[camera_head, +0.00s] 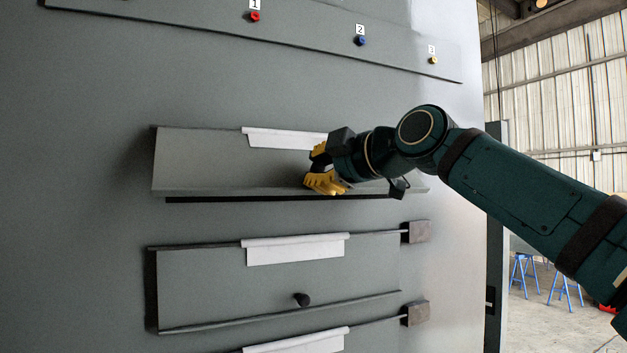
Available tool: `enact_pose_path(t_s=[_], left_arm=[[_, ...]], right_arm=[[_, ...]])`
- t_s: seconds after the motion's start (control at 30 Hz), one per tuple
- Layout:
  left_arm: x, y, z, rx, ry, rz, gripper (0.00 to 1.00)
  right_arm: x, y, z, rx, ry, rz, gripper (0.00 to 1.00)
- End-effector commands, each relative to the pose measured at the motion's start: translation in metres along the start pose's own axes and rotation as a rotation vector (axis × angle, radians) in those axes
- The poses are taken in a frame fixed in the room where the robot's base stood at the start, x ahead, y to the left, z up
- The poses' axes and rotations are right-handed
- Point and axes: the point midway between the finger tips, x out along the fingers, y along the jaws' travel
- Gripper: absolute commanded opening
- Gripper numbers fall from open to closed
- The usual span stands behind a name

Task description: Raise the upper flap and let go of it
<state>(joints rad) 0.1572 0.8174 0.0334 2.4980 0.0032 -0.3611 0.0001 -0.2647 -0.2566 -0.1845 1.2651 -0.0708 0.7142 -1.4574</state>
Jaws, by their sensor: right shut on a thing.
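The upper flap (215,165) is a wide grey panel on the tall grey enclosure wall, with a white plate (283,138) at its top edge. Its lower edge stands out from the wall, and a dark gap shows beneath it. My right gripper (321,180), with yellow fingers, is at the lower middle of this flap and shut on it. The exact part between the fingers is hidden by the gripper. My left gripper is not in view.
A lower flap (210,285) with a dark knob (302,300) lies closed below, with grey blocks (418,232) at its right. A strip (310,30) with numbered red, blue and yellow buttons runs above. Blue trestles (565,287) stand far right.

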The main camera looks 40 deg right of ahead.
Motion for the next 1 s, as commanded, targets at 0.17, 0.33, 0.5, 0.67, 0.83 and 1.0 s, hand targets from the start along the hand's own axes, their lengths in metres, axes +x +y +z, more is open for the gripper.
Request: enact_pose_path(t_s=[0.17, 0.33, 0.5, 0.67, 0.83, 1.0], left_arm=[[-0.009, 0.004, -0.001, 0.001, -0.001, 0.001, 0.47], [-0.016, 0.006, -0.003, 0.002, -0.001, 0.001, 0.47], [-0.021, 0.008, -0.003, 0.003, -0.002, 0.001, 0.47], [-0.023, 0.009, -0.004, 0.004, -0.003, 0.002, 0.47], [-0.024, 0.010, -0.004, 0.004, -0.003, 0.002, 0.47], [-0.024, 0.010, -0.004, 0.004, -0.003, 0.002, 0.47]], right_arm=[[-0.013, 0.018, -0.014, 0.000, 0.010, 0.016, 0.00], [-0.019, 0.029, -0.021, 0.000, 0.010, 0.020, 0.00], [-0.021, 0.037, -0.025, 0.013, -0.010, -0.021, 0.00], [-0.021, 0.040, -0.026, 0.029, -0.030, -0.066, 0.00], [-0.021, 0.040, -0.027, 0.038, -0.040, -0.090, 0.00], [-0.020, 0.039, -0.026, 0.040, -0.043, -0.098, 0.00]])
